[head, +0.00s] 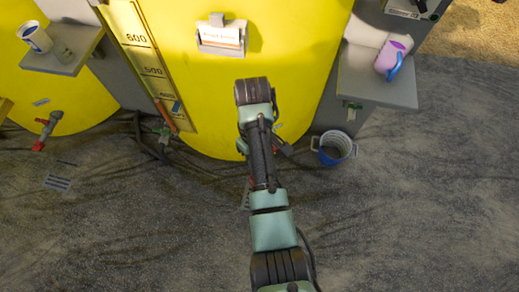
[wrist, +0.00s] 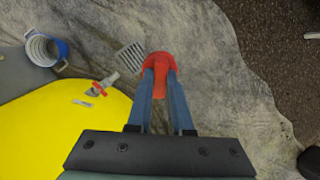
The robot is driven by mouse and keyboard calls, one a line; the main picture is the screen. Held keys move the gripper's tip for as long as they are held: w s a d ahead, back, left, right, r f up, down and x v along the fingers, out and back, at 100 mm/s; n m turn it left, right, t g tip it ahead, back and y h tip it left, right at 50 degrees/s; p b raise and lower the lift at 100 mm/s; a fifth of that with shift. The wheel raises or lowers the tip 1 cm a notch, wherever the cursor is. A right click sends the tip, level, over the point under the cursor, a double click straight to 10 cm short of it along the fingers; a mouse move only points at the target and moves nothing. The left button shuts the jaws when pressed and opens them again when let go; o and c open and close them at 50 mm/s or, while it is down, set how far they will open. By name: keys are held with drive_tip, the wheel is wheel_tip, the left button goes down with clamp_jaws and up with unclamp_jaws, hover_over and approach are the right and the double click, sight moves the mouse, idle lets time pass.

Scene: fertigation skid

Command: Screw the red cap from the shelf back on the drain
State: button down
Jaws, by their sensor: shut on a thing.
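In the wrist view my gripper (wrist: 160,78) is shut on a red cap (wrist: 160,62), which sits between the blue fingertips and sticks out past them. A drain fitting with a red part (wrist: 102,87) stands out from the yellow tank (wrist: 60,130), left of the cap and apart from it. Its open end is too small to make out. In the head view my arm stands before the middle yellow tank (head: 200,70) and mostly hides my gripper and this drain.
A blue-and-white bucket (head: 335,148) stands on the floor right of the tank; it also shows in the wrist view (wrist: 42,50). A floor grate (wrist: 130,57) lies near the drain. The front floor is clear.

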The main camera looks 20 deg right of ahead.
drive_tip(key=f, duration=0.1)
drive_tip(key=d+f+b, duration=0.1)
drive_tip(key=f+n+g+b, duration=0.1)
drive_tip(key=shift+d+f, duration=0.3)
drive_tip(key=d+f+n+t+h+b, duration=0.1)
drive_tip(key=d+f+n+h+b, duration=0.25)
drive_tip(key=f+n+b, duration=0.45)
drive_tip(key=d+f+n+h+b, duration=0.25)
drive_tip(key=f+h+b, duration=0.3)
drive_tip(key=b, duration=0.35)
drive_tip(key=d+f+n+t+h+b, duration=0.1)
drive_tip(key=d+f+n+h+b, duration=0.15)
drive_tip(key=f+n+b, duration=0.5)
drive_tip(key=w+a+f+n+t+b, duration=0.2)
drive_tip(key=f+n+t+b, duration=0.2)
drive_tip(key=f+b, duration=0.5)
drive_tip(key=w+a+f+n+t+b, duration=0.2)
drive_tip(key=w+f+n+t+b, duration=0.1)
drive_tip(key=f+t+b, duration=0.4)
drive_tip(key=w+a+f+n+t+b, duration=0.2)
drive_tip(key=f+n+t+b, duration=0.3)
drive_tip(key=f+b, duration=0.7)
drive_tip(key=shift+w+n+t+y+b, duration=0.15)
drive_tip(key=shift+n+t+y+b, duration=0.2)
drive_tip(key=shift+t, duration=0.25)
drive_tip(key=shift+w+d, duration=0.1)
drive_tip(key=shift+w, duration=0.05)
drive_tip(key=shift+w+d, duration=0.15)
drive_tip(key=shift+w, duration=0.1)
